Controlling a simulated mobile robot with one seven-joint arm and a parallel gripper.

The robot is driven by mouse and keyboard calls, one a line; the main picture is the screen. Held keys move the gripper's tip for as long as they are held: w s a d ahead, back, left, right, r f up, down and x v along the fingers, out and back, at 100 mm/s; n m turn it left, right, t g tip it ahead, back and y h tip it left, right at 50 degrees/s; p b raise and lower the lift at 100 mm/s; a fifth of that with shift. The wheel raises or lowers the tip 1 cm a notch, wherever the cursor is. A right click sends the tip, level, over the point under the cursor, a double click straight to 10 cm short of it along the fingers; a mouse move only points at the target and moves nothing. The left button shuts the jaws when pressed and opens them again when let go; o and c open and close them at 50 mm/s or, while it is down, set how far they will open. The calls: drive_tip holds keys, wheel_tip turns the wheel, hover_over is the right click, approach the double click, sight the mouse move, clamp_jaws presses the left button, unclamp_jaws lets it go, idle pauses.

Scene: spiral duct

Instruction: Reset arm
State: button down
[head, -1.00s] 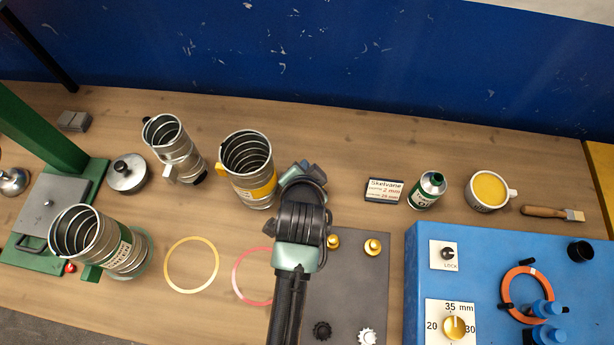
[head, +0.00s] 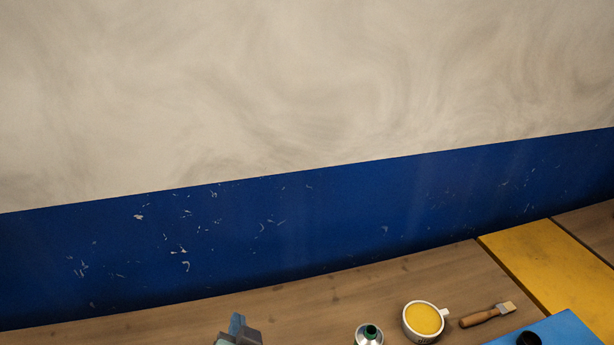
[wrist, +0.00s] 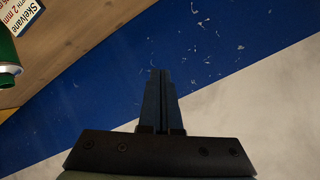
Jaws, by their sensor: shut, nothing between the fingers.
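My gripper (wrist: 160,76) points away from the wrist camera, its two dark fingers pressed together with nothing between them. In the head view only the top of my gripper (head: 237,325) shows at the bottom edge, left of the green and silver tin. The rest of my arm is out of the head picture. In the wrist view the fingers stand out against the blue wall band, and no object touches them.
The tin (head: 369,335), a mug of yellow stuff (head: 424,319) and a brush (head: 487,314) are on the wooden bench. A blue box (head: 565,330) is at bottom right. The Skelvane card (wrist: 18,12) shows at the wrist view's corner. The wall (head: 300,90) rises behind.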

drive_tip(key=w+d+r+n+t+b, duration=0.1)
drive_tip(key=w+d+r+t, duration=0.2)
drive_tip(key=r, duration=1)
drive_tip(key=w+d+r+n+t+b, duration=0.1)
drive_tip(key=d+r+t+b, duration=0.3)
drive_tip(key=r, duration=0.9)
drive_tip(key=s+d+r+t+h, duration=0.1)
drive_tip(key=s+d+r+t, duration=0.1)
drive_tip(key=r, duration=0.5)
drive_tip(key=s+d+r+n+t+h, duration=0.1)
drive_tip(key=s+r+t, duration=0.3)
drive_tip(key=s+r, duration=0.3)
drive_tip(key=s+d+r+t+h, duration=0.1)
drive_tip(key=s+d+r+t, duration=0.1)
drive_tip(key=r, duration=0.6)
drive_tip(key=shift+s+d+r+n+t, duration=0.4)
drive_tip(key=shift+s+t, duration=0.2)
drive_tip(key=shift+s, duration=0.65)
drive_tip(key=shift+a+f, duration=0.1)
